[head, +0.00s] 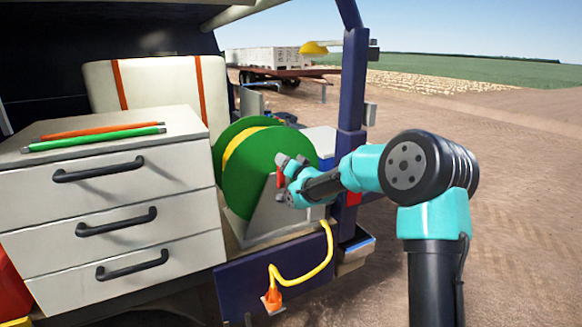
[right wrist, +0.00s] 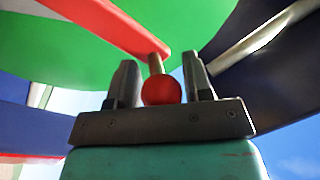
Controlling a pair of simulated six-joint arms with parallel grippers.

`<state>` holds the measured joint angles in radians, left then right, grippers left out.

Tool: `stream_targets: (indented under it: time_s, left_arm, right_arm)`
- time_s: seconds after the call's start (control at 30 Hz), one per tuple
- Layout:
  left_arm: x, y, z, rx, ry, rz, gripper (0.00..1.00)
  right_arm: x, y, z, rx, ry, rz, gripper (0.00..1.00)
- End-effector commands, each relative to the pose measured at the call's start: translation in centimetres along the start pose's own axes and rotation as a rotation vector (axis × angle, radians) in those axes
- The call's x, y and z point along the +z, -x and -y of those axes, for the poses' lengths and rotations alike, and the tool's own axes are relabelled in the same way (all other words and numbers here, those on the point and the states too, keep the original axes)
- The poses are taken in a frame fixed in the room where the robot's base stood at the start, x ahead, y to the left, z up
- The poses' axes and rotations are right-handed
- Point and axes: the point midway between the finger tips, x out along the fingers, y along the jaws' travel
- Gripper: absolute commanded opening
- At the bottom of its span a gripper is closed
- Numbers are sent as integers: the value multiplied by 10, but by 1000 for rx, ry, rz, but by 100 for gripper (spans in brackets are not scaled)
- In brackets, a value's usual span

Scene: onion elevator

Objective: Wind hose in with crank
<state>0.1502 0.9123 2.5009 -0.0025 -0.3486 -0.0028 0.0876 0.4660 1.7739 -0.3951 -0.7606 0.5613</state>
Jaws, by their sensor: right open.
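The green hose reel (head: 262,180) stands on the vehicle bed, with yellow hose (head: 238,152) wound on it. The hose's loose end (head: 325,262) hangs over the bed edge to an orange nozzle (head: 272,296). A red crank arm with a red knob (right wrist: 162,90) on a metal pin shows in the right wrist view; the crank is mostly hidden in the head view. My right gripper (head: 284,172) is at the reel's right face. In the right wrist view its fingers (right wrist: 161,80) are open, one on each side of the knob. My left gripper is not in view.
A white drawer cabinet (head: 110,190) with black handles stands left of the reel; green and orange rods (head: 95,138) lie on top. A dark blue post (head: 352,90) rises just behind my right forearm. Open dirt ground (head: 520,200) lies to the right.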

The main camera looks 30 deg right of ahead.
Motion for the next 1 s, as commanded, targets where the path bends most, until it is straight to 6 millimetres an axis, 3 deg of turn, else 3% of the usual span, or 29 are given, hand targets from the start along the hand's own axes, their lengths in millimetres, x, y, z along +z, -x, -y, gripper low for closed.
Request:
stream_targets:
  time_s: [0.27,1.0]
  left_arm:
    - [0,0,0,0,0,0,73]
    - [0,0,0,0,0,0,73]
  right_arm:
    - [-1,22,0,1,1,0,46]
    - [-1,157,-1,2,0,-1,46]
